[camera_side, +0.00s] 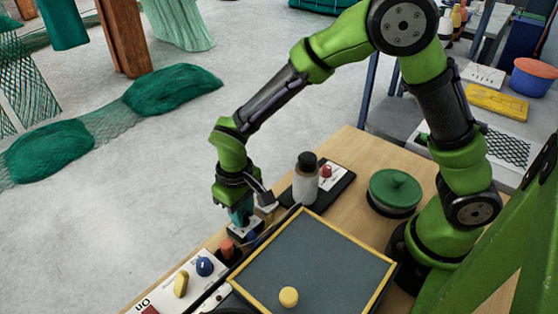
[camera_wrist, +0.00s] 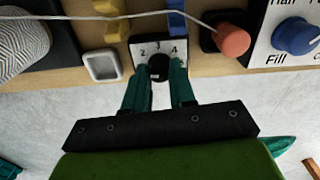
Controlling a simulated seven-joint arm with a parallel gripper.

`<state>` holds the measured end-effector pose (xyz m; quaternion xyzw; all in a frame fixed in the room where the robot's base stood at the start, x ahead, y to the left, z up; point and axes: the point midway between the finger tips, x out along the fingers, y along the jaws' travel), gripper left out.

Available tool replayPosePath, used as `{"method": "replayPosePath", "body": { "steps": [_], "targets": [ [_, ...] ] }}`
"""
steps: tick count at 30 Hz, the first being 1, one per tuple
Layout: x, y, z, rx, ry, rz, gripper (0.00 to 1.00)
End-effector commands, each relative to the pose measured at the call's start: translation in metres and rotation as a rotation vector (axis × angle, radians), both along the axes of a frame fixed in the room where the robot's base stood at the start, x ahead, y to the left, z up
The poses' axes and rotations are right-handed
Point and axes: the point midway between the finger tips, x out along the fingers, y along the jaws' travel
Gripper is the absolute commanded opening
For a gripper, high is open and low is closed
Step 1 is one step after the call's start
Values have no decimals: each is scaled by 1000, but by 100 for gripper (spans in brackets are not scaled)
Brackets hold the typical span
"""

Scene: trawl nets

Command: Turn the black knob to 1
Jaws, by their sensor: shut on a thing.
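The black knob (camera_wrist: 159,67) sits on a white dial plate (camera_wrist: 138,52) in the wrist view. The figures 2, 3 and 4 show on the plate. The figure 1 is not visible, and I cannot tell which figure the knob points to. My gripper (camera_wrist: 158,74) has its two teal fingers on either side of the knob and is shut on it. In the side view my gripper (camera_side: 241,214) is low over the dial plate (camera_side: 246,229) at the table's edge, and the fingers hide the knob.
An orange-topped peg (camera_wrist: 232,40) and a panel with a blue knob (camera_wrist: 294,36) stand right of the dial. A small white square dish (camera_wrist: 103,66) is left. A pale cord (camera_wrist: 118,16) crosses behind. A yellow-rimmed grey tray (camera_side: 372,261), bottle (camera_side: 305,184) and green lidded pot (camera_side: 395,190) are nearby.

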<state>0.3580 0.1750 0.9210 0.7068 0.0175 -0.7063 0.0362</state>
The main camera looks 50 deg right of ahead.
Motion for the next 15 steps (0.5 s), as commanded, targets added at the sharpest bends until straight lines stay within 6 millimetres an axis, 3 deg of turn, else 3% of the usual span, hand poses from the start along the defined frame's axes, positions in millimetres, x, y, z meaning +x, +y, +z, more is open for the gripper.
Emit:
{"method": "replayPosePath", "body": {
  "steps": [15],
  "targets": [
    [0,0,1,0,-1,96,0]
  ]
}}
